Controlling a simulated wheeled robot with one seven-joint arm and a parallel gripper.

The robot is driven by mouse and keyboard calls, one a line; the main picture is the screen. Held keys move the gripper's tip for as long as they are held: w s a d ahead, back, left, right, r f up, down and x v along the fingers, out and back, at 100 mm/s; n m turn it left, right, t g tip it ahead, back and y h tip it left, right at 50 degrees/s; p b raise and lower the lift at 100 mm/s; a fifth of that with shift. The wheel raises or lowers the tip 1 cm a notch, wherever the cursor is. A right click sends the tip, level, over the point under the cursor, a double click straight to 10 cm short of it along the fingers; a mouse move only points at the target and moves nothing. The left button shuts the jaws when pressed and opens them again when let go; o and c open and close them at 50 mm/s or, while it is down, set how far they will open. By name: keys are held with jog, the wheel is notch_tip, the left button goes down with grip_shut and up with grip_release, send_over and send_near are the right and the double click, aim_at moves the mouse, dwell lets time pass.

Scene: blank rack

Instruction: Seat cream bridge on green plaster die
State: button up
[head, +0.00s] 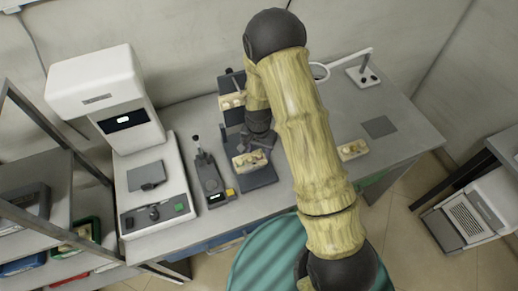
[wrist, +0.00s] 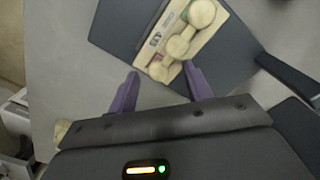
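In the wrist view my gripper (wrist: 162,72) has its two purple fingers spread apart. A pale cream block (wrist: 160,38) with dark lettering lies just beyond the fingertips, on a dark blue-grey plate (wrist: 118,22). Three joined rounded cream lumps (wrist: 178,46), looking like the bridge, run along the block, with small reddish and greenish patches beside them. The nearest lump shows between the fingertips; I see no contact. In the head view the block (head: 249,161) sits on the dark stand below my gripper (head: 258,143). I cannot clearly tell which part is the green plaster die.
Another cream block (head: 232,101) is higher on the dark stand, and one (head: 353,149) lies to the right of my arm. A small dark device (head: 210,182) and a large white machine (head: 150,185) stand left. A grey pad (head: 380,126) and ring-arm lamp base (head: 363,76) are right.

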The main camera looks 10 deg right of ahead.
aim_at(258, 152)
jog(key=shift+r, duration=0.1)
notch_tip(258, 152, up, 12)
jog(key=b, duration=0.1)
dwell(0.6)
jog(key=shift+w+a, duration=0.1)
dwell(0.4)
jog(key=shift+f, duration=0.2)
